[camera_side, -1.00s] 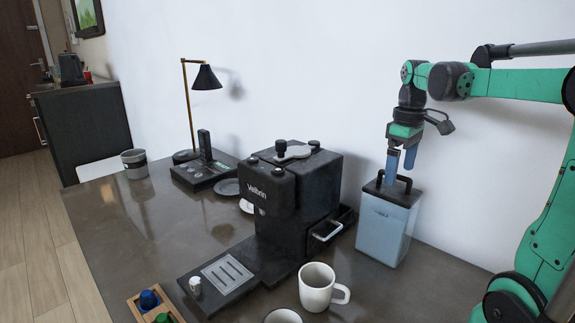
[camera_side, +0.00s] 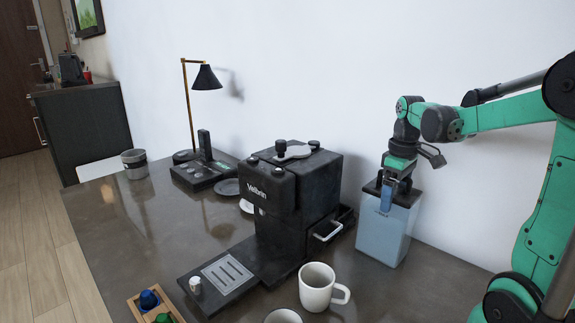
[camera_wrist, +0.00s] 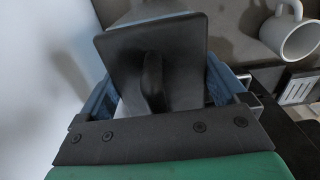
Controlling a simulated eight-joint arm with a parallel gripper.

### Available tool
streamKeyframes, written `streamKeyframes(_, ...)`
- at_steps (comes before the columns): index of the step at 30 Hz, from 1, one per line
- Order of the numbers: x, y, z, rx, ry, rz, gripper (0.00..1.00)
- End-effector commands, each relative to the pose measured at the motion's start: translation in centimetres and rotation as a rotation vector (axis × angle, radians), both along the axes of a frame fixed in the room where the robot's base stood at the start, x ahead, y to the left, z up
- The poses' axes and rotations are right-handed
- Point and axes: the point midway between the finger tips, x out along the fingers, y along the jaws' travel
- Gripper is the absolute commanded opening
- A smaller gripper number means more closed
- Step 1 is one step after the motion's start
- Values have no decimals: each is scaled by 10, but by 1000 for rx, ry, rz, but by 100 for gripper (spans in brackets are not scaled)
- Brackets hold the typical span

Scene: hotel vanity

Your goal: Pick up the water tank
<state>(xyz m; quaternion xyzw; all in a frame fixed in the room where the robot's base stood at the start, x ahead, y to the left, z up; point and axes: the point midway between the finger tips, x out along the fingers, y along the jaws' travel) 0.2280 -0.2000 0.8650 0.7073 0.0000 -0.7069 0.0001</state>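The water tank (camera_side: 380,238) is a pale blue translucent box with a black lid and a black handle, standing upright on the counter right of the coffee machine. In the wrist view, its dark lid (camera_wrist: 184,42) and handle (camera_wrist: 152,78) lie between my fingers. My gripper (camera_side: 390,200) is down at the tank's top, with one blue finger in front of the tank's upper part. In the wrist view my gripper (camera_wrist: 160,85) is open, its fingers wide apart on either side of the handle. Contact with the lid cannot be told.
The black coffee machine (camera_side: 290,200) stands left of the tank. A white mug (camera_side: 316,288) is in front, with another cup (camera_side: 283,316) at the bottom edge. A lamp (camera_side: 206,78) stands farther back. The white wall is close behind the tank.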

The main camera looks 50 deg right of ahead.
Motion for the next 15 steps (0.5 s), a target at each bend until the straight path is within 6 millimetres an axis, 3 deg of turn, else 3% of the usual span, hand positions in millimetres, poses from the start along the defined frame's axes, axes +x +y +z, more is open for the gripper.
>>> streamKeyframes(1,0,0,0,0,0,0,52)
streamKeyframes(6,0,0,0,0,0,0,3)
streamKeyframes(15,0,0,1,0,0,0,0)
